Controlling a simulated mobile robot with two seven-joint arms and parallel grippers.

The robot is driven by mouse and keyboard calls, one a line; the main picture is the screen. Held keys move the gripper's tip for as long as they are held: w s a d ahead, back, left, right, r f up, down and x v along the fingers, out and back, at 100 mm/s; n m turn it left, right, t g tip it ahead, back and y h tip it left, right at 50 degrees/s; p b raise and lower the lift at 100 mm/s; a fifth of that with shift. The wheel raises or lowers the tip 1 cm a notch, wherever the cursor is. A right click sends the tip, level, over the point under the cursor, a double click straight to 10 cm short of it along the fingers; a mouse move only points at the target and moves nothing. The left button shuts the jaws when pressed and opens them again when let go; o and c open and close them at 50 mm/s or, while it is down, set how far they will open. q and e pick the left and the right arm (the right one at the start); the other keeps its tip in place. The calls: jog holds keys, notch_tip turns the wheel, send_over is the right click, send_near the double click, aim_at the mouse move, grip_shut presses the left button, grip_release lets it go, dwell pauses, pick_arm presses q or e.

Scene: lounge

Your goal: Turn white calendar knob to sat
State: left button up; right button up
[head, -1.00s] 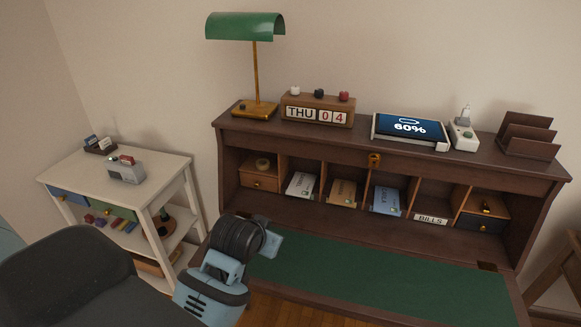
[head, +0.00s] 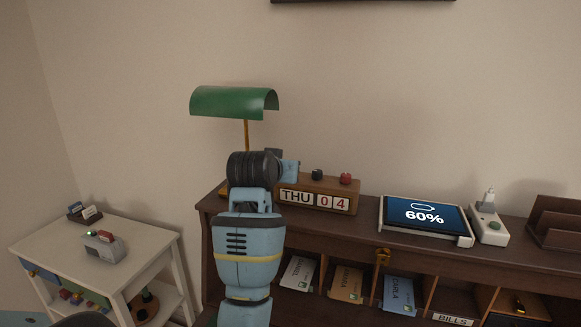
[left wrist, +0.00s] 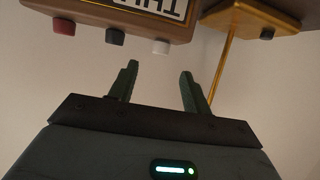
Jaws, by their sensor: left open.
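The wooden calendar (head: 335,186) stands on the desk's top shelf and reads THU 04. Its black knob (head: 317,175) and red knob (head: 346,178) show on top; my left gripper (head: 288,168) hides the white knob in the head view. In the left wrist view the calendar (left wrist: 135,14) appears upside down, with the white knob (left wrist: 161,47), black knob (left wrist: 115,38) and red knob (left wrist: 64,28). There my left gripper (left wrist: 159,75) is open and empty, its fingertips close to the white knob but apart from it. My right gripper is not in view.
A green lamp (head: 233,101) stands left of the calendar; its brass stem (left wrist: 222,75) is close to one finger in the wrist view. A tablet (head: 424,216) showing 60% lies to the right.

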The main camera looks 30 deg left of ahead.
pick_arm(q)
jog(key=shift+x, duration=3.85)
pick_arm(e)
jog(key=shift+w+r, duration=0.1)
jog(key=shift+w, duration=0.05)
pick_arm(q)
jog(key=shift+f, duration=0.1)
jog(key=c, duration=1)
jog(key=shift+a, duration=0.1)
